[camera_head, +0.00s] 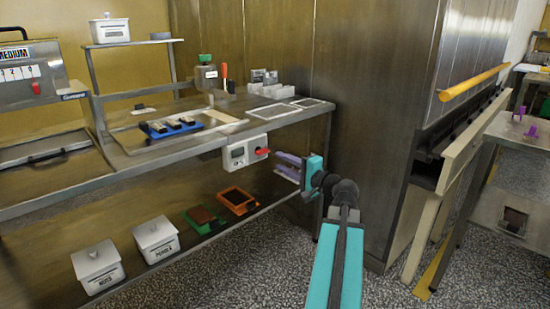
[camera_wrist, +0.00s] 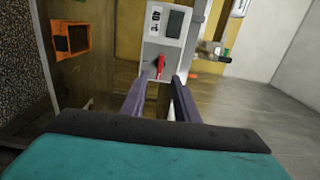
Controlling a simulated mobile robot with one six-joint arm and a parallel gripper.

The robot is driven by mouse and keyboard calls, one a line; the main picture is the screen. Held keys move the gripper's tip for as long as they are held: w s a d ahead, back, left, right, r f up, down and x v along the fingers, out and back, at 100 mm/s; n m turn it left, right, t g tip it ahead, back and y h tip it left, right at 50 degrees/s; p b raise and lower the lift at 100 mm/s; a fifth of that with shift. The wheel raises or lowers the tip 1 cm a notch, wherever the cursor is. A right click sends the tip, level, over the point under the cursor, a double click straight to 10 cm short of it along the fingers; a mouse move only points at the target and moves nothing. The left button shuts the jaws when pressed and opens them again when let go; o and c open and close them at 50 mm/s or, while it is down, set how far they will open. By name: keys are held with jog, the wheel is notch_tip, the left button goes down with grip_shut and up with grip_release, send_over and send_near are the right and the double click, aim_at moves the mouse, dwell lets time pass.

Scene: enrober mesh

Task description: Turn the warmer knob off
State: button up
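The warmer knob (camera_head: 262,151) is a red lever-like handle on a white control box (camera_head: 238,156) under the front edge of the steel bench. In the wrist view the red knob (camera_wrist: 160,65) sits low on the box (camera_wrist: 165,30), below a grey display, and its handle points roughly down the picture. My gripper (camera_head: 278,161) is just right of the knob in the head view, its purple fingers pointing at the box. In the wrist view my gripper (camera_wrist: 161,77) is open, one finger on each side of the knob, with visible gaps. Contact does not show.
An orange frame (camera_head: 238,203), a green tray (camera_head: 203,217) and white lidded bins (camera_head: 156,241) are on the lower shelf. A tall steel cabinet (camera_head: 370,90) stands right.

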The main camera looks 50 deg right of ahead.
jog(key=shift+s+a, duration=0.15)
jog(key=shift+s, duration=2.25)
jog(key=shift+p, duration=0.3)
